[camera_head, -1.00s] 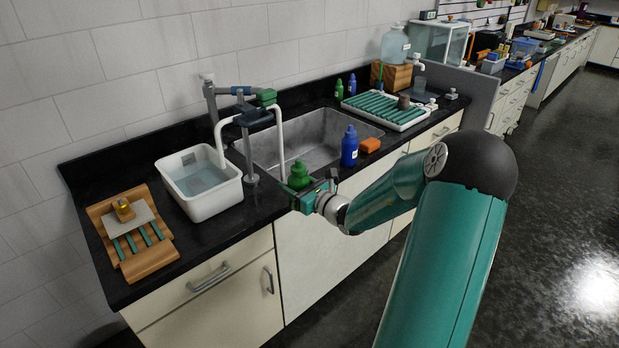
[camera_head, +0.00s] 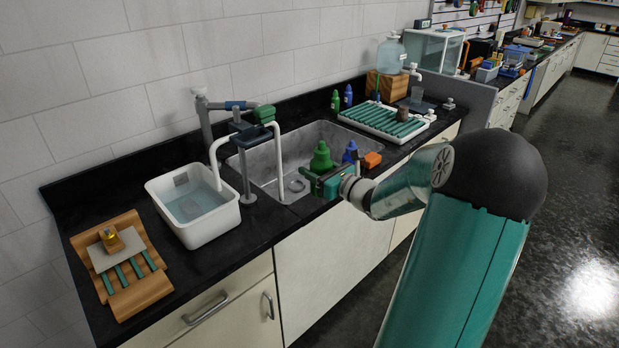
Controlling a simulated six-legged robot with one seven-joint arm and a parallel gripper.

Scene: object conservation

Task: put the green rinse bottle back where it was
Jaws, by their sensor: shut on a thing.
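The green rinse bottle (camera_head: 321,157) is upright in my gripper (camera_head: 317,181), which is shut on it. The gripper hides the bottle's lower part. In this view the bottle overlaps the front of the sink (camera_head: 293,150), near its right part; I cannot tell its exact height above the counter edge. The blue bottle (camera_head: 350,151) stands just right of it, partly hidden by my gripper. An orange block (camera_head: 372,159) lies right of the blue bottle.
A white tub of water (camera_head: 163,210) and a wooden rack (camera_head: 153,287) stand on the left. A faucet (camera_head: 246,170) rises at the sink's left. A tray of green bars (camera_head: 360,107) lies right of the sink. A small green bottle (camera_head: 335,102) and small blue bottle (camera_head: 348,97) stand behind.

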